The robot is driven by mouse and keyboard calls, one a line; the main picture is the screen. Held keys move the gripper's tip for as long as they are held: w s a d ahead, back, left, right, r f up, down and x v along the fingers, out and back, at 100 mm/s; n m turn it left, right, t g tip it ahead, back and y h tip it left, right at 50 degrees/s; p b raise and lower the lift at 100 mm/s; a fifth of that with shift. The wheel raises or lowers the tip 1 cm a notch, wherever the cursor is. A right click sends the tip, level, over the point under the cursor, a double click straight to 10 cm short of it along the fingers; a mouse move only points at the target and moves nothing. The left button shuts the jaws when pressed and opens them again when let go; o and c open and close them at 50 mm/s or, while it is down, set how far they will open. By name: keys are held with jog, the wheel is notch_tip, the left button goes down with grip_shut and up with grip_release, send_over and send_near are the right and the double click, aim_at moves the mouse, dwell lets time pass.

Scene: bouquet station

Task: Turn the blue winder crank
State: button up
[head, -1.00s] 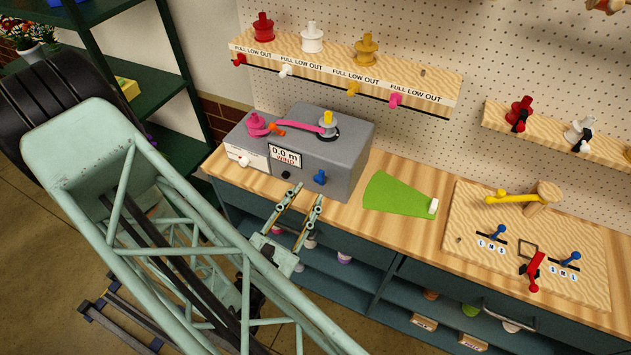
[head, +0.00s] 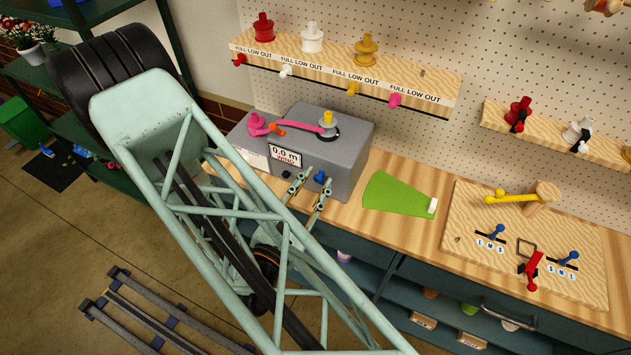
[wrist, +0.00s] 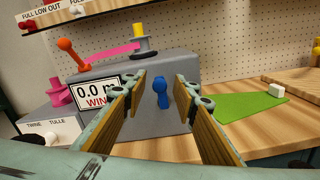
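The blue winder crank (head: 320,177) is on the front face of the grey winder box (head: 345,160), right of its "0.0 m" display (head: 285,156). In the wrist view the blue crank (wrist: 160,92) shows between the fingers, its handle hanging roughly straight down. My gripper (head: 307,184) is open, with one finger on each side of the crank in the picture. In the wrist view the open gripper (wrist: 160,105) shows a clear gap to the crank on both sides. I cannot tell exactly how far the fingertips are from the box face.
An orange lever (wrist: 72,55) and a pink ribbon (head: 300,125) are on top of the box. A green mat (head: 395,196) lies right of it on the wooden counter. A board with blue and red levers (head: 470,235) is farther right. A spool shelf (head: 420,85) hangs above.

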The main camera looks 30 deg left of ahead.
jog(key=c, duration=0.9)
jog(key=shift+d+m, duration=0.15)
jog(key=shift+m, duration=0.15)
